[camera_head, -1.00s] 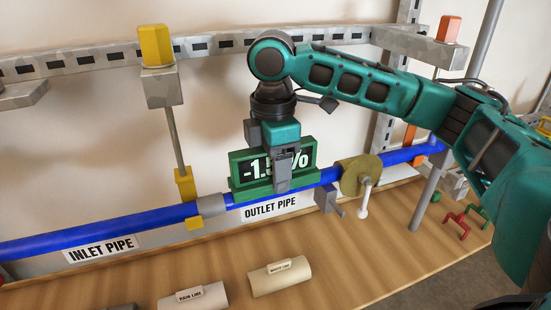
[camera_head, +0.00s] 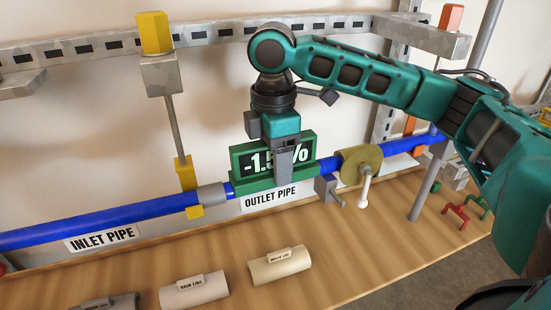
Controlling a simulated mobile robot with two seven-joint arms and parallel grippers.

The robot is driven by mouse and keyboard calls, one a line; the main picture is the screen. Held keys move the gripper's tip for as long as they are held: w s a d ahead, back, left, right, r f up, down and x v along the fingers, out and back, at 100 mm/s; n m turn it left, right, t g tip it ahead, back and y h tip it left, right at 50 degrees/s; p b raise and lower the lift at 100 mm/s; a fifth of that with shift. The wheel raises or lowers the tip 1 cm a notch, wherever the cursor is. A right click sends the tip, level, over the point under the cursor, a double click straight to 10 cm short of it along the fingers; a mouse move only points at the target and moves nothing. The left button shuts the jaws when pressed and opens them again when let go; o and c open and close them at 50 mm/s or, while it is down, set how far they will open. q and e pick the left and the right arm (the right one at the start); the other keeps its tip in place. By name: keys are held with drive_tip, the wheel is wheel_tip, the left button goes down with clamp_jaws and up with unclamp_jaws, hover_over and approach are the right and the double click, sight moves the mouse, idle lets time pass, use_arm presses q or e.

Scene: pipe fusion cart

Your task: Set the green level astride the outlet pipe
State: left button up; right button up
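The green level (camera_head: 244,184) sits at the blue outlet pipe (camera_head: 327,165), just right of the grey coupling. Its base overlaps the pipe; whether it bears fully on the pipe cannot be told. Its dark display shows a white reading starting "-1." and ending in "%", with the middle covered by my finger. My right gripper (camera_head: 283,165) comes from above, with one grey finger across the level's front face. It appears shut on the level; the far finger is hidden. The OUTLET PIPE label (camera_head: 269,197) is below. My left gripper is not in view.
The blue inlet pipe (camera_head: 60,232) continues left of the grey coupling (camera_head: 211,195). A yellow clamp (camera_head: 184,174) stands beside it. An olive disc (camera_head: 362,165) with a white handle is close right of the level. Half-round pipe pieces (camera_head: 280,266) lie on the wooden top.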

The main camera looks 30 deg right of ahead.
drive_tip(key=o, duration=0.4)
drive_tip(key=shift+c, duration=0.2)
wheel_tip(320, 180, up, 13)
drive_tip(key=shift+a, duration=0.1)
idle(0.3)
